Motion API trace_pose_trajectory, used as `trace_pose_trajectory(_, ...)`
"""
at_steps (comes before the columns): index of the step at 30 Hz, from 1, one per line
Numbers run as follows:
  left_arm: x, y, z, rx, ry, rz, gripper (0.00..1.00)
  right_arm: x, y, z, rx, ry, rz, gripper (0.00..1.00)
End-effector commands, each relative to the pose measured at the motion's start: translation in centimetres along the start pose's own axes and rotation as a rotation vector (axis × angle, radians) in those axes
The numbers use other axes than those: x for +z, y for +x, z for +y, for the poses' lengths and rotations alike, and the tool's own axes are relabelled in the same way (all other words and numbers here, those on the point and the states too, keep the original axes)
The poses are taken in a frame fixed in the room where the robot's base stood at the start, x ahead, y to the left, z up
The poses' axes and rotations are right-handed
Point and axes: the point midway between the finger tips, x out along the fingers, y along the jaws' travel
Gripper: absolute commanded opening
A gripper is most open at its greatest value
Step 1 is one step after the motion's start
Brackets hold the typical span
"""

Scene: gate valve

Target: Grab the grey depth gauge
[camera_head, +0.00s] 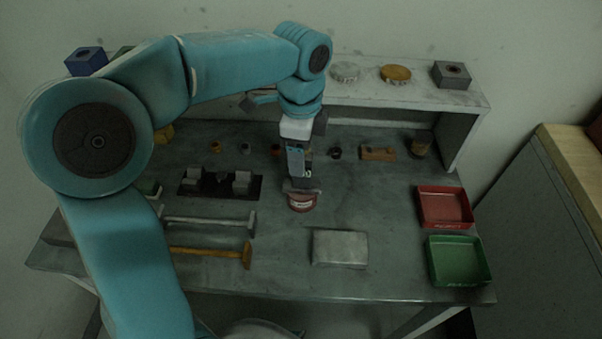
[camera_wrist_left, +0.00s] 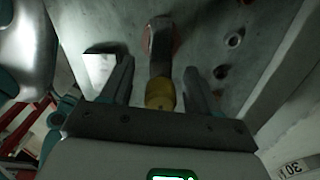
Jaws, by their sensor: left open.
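My left gripper (camera_head: 301,183) points down over the middle of the bench, just above a round red piece (camera_head: 302,203). In the left wrist view its two fingers (camera_wrist_left: 158,68) are apart. Between them stands a grey upright piece with a yellow end (camera_wrist_left: 160,95); it looks like the grey depth gauge, but I cannot be sure. Its far end meets the red round piece (camera_wrist_left: 172,42). I cannot tell whether either finger touches it. In the head view the gripper hides most of this piece. My right gripper is not in view.
A light grey block (camera_head: 340,248) lies in front and right of the gripper. Red (camera_head: 445,206) and green (camera_head: 458,261) trays sit at the right. Two hammer-like tools (camera_head: 210,219) and a dark fixture (camera_head: 219,184) lie left. A raised shelf (camera_head: 420,94) runs along the back.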

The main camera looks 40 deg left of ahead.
Motion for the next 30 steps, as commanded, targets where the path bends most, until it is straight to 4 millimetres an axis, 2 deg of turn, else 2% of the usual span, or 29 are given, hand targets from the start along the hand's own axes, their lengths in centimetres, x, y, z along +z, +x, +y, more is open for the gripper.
trace_pose_trajectory(3, 0.0, 0.6, 0.0, 0.000, 0.000, 0.000, 0.60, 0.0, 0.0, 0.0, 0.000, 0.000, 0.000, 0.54)
trace_pose_trajectory(8, 0.0, 0.6, -0.1, -0.001, 0.000, 0.000, 0.60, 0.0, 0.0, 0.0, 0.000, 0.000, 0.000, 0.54)
trace_pose_trajectory(10, 0.0, 0.6, -0.1, -0.001, 0.000, 0.000, 0.44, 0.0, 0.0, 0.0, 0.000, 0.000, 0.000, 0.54)
trace_pose_trajectory(14, 0.0, 0.6, -0.1, -0.001, 0.000, 0.000, 0.02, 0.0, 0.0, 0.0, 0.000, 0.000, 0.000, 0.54)
trace_pose_trajectory(25, 0.0, 0.4, -0.1, -0.001, 0.000, 0.001, 0.00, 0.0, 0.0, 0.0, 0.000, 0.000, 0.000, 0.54)
trace_pose_trajectory(30, -0.1, -1.2, -0.1, -0.004, 0.001, 0.002, 0.00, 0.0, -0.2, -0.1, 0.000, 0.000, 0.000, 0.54)
